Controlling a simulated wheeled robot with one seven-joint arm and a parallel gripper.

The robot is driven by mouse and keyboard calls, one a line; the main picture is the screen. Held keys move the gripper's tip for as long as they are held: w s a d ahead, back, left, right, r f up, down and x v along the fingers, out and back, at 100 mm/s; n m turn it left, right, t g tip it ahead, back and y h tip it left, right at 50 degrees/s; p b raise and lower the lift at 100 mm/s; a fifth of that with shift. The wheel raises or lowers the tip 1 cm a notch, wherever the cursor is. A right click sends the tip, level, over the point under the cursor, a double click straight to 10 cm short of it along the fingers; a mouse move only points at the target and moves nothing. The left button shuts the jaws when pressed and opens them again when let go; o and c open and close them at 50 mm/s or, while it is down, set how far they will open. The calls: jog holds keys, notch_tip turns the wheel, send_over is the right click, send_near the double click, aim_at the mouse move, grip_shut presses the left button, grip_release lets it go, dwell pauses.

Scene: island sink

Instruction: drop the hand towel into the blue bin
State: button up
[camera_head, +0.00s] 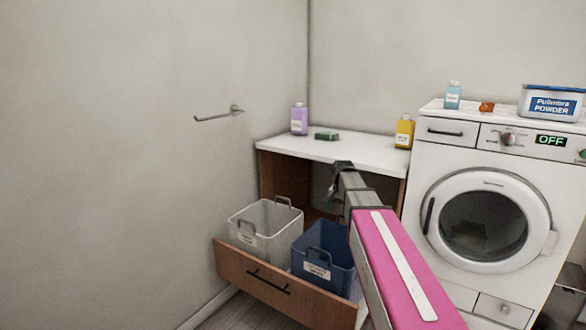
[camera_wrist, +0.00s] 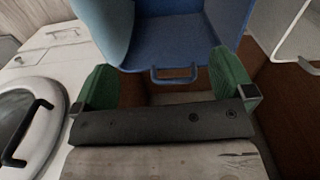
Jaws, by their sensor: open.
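The blue bin (camera_head: 312,257) sits in the pulled-out wooden drawer, to the right of a white bin. In the wrist view the blue bin (camera_wrist: 165,35) is at the top, with its handle facing my fingers; the part of its inside that shows looks empty. My gripper (camera_wrist: 165,78) has its two green fingers wide apart with nothing between them. In the head view my gripper (camera_head: 335,188) is above and behind the blue bin, partly hidden by my arm. I see no hand towel in either view.
The white bin (camera_head: 263,222) stands in the drawer (camera_head: 270,283). A counter (camera_head: 340,151) holds a purple bottle (camera_head: 299,119), a green sponge (camera_head: 326,136) and a yellow bottle (camera_head: 404,132). A washing machine (camera_head: 490,215) stands at right. The wall towel bar (camera_head: 215,116) is bare.

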notch_tip(320, 180, up, 10)
jog(key=shift+f, duration=0.25)
dwell(0.3)
